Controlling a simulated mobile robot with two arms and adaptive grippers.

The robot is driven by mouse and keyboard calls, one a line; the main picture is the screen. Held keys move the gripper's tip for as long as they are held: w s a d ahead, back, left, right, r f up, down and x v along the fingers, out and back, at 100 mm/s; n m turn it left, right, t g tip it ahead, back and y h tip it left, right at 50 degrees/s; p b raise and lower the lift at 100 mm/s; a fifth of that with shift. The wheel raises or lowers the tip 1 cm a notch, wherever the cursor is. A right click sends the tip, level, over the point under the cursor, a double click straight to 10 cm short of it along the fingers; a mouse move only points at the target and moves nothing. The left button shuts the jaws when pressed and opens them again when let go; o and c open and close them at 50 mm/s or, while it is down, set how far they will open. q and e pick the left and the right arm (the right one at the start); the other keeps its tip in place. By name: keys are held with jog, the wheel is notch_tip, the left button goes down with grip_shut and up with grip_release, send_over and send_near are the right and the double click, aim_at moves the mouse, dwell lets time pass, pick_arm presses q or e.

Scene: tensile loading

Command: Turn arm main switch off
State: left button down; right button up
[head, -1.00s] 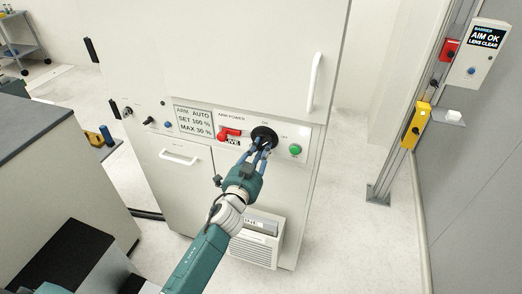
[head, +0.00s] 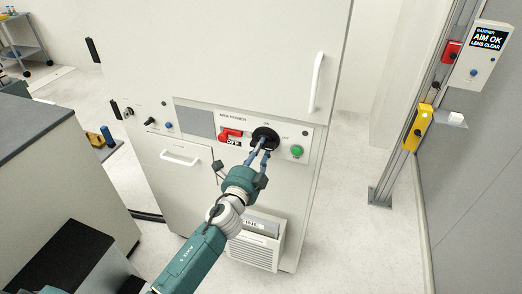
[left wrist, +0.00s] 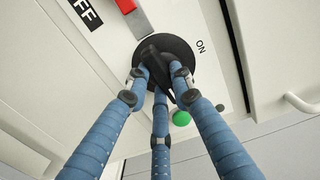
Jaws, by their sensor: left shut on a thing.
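The arm main switch is a round black rotary knob (head: 265,133) on the ARM POWER panel of the white cabinet; it also shows in the left wrist view (left wrist: 183,48). My left gripper (head: 260,149) reaches it from below, its blue fingers shut around the dark bar of the knob. In the left wrist view the fingers (left wrist: 161,82) close on the bar from several sides, and the bar lies slanted across the disc. My right gripper is not in view.
A red handle (head: 230,133) sits just left of the knob and a green button (head: 297,151) just right. A cabinet door handle (head: 317,82) stands above right. A post with a yellow box (head: 418,127) is at the right. The floor between is clear.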

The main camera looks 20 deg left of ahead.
pick_arm(q)
jog(key=shift+f+m, duration=0.1)
jog(key=shift+m, duration=0.3)
jog(key=c, duration=1.5)
grip_release()
jog(key=s, duration=1.2)
jog(key=shift+a, duration=0.2)
